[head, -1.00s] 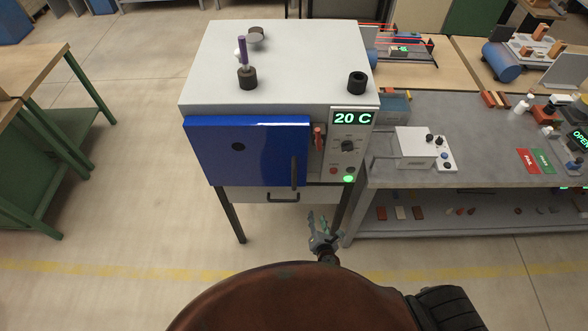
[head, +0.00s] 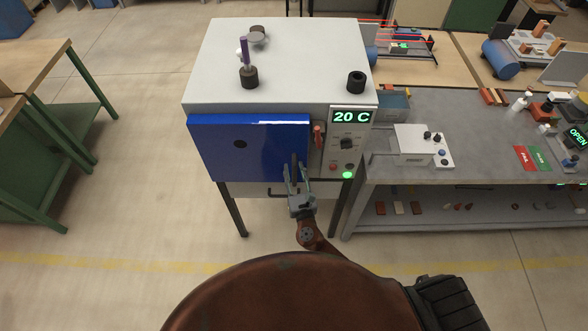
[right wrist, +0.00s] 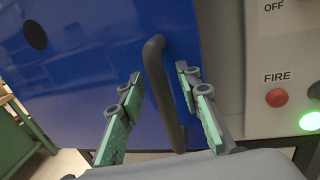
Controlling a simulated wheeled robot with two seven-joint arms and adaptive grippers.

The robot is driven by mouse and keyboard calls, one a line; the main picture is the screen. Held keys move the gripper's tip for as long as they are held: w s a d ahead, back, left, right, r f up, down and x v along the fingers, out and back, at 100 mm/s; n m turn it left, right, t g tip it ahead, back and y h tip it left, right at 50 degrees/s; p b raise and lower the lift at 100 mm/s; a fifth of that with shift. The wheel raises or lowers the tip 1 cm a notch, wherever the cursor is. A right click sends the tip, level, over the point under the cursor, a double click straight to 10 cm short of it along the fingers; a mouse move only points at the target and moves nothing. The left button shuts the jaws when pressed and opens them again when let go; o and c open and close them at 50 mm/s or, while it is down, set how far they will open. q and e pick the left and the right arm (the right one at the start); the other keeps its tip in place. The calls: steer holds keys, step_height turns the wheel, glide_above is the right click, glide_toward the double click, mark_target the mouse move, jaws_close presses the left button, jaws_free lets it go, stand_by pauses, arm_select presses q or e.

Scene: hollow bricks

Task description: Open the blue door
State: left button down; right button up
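The blue door (head: 235,150) is on the front of a grey-white furnace box (head: 230,60) and looks shut. Its dark vertical handle (head: 295,165) is near the door's right edge. My right gripper (head: 296,180) is in front of the handle's lower part. In the right wrist view, the gripper (right wrist: 160,95) is open, with its green-padded fingers on either side of the handle (right wrist: 163,90). I see a gap between each finger and the handle, and I cannot tell how deep the handle sits between them. My left gripper is not in view.
A grey bench (head: 470,170) with devices stands close on the right. The floor (head: 130,190) to the left is open.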

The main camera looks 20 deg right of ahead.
steer(key=shift+w, duration=0.2)
steer(key=shift+c, duration=0.3)
jaws_close()
stand_by(0.3)
